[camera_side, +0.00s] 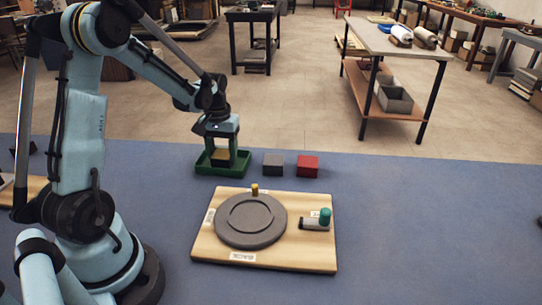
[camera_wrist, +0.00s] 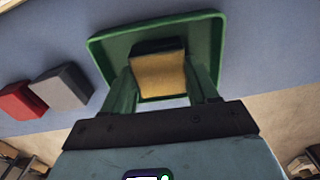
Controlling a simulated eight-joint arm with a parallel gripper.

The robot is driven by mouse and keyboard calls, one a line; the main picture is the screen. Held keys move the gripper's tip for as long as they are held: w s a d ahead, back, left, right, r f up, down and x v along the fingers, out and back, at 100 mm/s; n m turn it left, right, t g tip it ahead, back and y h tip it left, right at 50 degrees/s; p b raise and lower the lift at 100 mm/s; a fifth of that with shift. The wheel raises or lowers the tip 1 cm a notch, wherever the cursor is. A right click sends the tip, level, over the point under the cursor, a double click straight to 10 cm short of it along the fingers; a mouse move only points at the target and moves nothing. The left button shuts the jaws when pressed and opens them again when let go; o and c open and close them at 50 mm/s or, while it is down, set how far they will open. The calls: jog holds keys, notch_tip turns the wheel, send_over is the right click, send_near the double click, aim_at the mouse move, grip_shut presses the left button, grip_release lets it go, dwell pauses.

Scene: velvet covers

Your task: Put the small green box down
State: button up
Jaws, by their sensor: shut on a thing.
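My gripper (camera_side: 221,145) points down at the green tray (camera_side: 236,172). In the wrist view my gripper (camera_wrist: 162,85) has a finger on each side of a yellow block with a dark end (camera_wrist: 158,75). The yellow block (camera_side: 219,155) also shows in the side view, between the fingers and within the tray's outline. I cannot tell whether it touches the tray floor. The tray (camera_wrist: 112,42) is shallow with a raised rim and looks to be on the blue tabletop. The thing in my jaws looks yellow and dark, and I see no other green box.
A dark grey block (camera_side: 273,164) and a red block (camera_side: 307,166) stand right of the tray. In front is a wooden board (camera_side: 315,258) with a grey disc (camera_side: 251,220), a small yellow peg (camera_side: 254,190) and a teal-capped cylinder (camera_side: 317,220). The blue tabletop (camera_side: 420,220) is clear at right.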

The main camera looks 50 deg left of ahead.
aim_at(222, 154)
jog(key=o, duration=1.1)
jog(key=shift+f, duration=0.1)
jog(key=shift+c, duration=0.2)
notch_tip(222, 154, up, 12)
jog(key=s+d+m+t, duration=0.3)
jog(key=d+m, duration=0.1)
jog(key=d, duration=0.6)
jog(key=s+d+m+t, duration=0.2)
jog(key=d+m+t, duration=0.2)
jog(key=d, duration=0.6)
jog(key=shift+s+d, duration=0.35)
jog(key=shift+s, duration=0.05)
jog(key=shift+f, duration=0.1)
